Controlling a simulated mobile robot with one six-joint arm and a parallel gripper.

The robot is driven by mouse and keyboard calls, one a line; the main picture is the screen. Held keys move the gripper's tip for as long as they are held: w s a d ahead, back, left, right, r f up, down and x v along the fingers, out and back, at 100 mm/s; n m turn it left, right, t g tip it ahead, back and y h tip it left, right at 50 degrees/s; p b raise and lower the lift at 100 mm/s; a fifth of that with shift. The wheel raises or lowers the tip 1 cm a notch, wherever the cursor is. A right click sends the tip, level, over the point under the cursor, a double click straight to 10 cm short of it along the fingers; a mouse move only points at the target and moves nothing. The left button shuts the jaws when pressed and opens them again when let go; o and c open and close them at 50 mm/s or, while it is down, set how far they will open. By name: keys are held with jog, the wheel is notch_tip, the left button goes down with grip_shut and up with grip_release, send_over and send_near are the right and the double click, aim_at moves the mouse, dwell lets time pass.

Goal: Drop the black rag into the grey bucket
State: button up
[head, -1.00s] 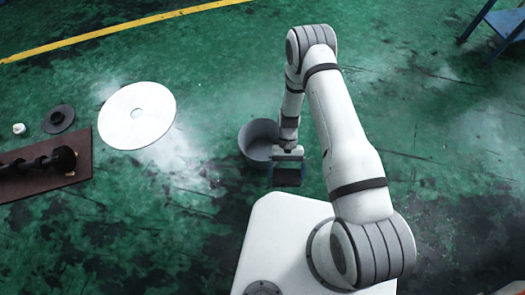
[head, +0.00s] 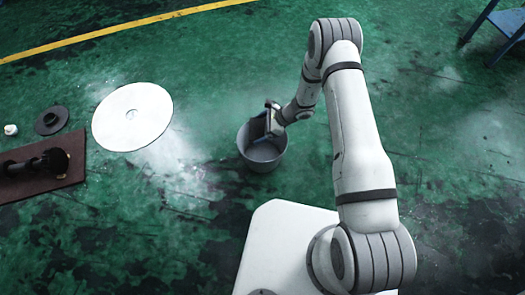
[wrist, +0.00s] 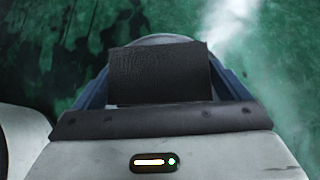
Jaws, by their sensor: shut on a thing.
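The grey bucket (head: 264,158) stands on the green floor near the middle of the head view. My gripper (head: 268,122) is over the bucket's opening, at its upper part. In the wrist view my gripper (wrist: 160,98) is shut on the black rag (wrist: 160,70), which shows as a dark, flat, textured piece between the blue fingers. The rag also shows as a small dark patch in the head view (head: 259,127). A bit of the bucket's pale rim (wrist: 165,39) shows behind the rag; the rag hides most of the bucket there.
A white disc (head: 132,117) lies on the floor to the left. Beyond it are a small dark disc (head: 52,120), a small white object (head: 11,130) and a brown board (head: 70,173) with a dark shaft (head: 40,161). Blue metal legs (head: 490,22) stand at the upper right. Floor around the bucket is clear.

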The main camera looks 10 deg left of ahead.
notch_tip(320, 180, down, 6)
jog(key=b, duration=0.3)
jog(key=shift+r, duration=0.25)
jog(key=o, duration=0.6)
jog(key=p+v, duration=0.3)
jog(key=v, duration=0.5)
jog(key=shift+f, duration=0.1)
